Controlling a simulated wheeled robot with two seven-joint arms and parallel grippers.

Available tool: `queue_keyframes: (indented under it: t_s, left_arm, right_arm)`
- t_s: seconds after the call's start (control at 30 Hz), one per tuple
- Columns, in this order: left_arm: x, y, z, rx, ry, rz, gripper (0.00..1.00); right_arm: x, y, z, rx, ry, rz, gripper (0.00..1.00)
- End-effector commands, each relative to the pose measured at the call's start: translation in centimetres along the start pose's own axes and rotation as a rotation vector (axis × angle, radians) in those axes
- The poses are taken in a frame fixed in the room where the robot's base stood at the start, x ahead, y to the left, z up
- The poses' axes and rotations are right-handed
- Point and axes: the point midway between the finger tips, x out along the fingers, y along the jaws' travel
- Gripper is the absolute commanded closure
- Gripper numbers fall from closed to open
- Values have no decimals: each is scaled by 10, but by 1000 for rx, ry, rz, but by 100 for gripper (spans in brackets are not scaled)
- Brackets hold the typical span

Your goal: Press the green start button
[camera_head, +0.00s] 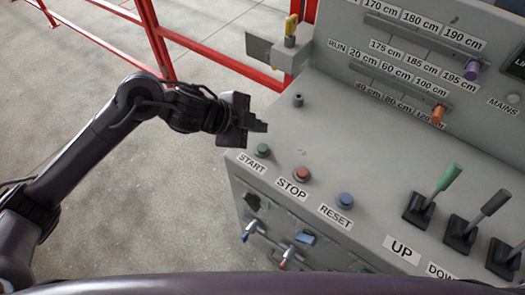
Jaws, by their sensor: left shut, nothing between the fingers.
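The green start button (262,150) is a small round button on the left end of the grey control panel (325,130), above the START label (251,164). My left gripper (265,127) is shut and empty, at the panel's left edge. In the picture it is just above the green button and appears apart from it. Its height over the panel is hard to tell. My right gripper is not in view.
A red STOP button (302,173) and a blue RESET button (345,200) stand to the right. Several levers, one with a green handle (449,177), are at the lower right. A short grey peg (298,100) stands behind the green button. A red railing (155,40) runs behind.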

Motion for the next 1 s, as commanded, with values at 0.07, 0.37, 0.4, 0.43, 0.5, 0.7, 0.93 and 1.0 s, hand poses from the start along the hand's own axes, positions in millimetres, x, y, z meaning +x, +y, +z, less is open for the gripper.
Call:
queue_keyframes:
  t_s: [0.07,0.37,0.4,0.43,0.5,0.7,0.93,1.0]
  left_arm:
    - [14,10,10,0,0,0,100]
    - [34,25,25,-1,0,0,100]
    - [35,25,25,-1,0,-1,100]
    - [35,26,26,-1,0,-1,100]
    - [35,26,26,-1,0,-1,100]
    - [35,25,25,0,0,0,100]
    - [35,25,25,0,0,0,100]
    - [35,25,25,0,0,0,100]
  right_arm:
    - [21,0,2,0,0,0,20]
    - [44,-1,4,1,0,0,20]
    - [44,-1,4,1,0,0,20]
    - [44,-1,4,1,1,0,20]
    - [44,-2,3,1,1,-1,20]
    - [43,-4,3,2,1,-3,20]
    - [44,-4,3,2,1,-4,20]
    - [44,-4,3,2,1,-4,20]
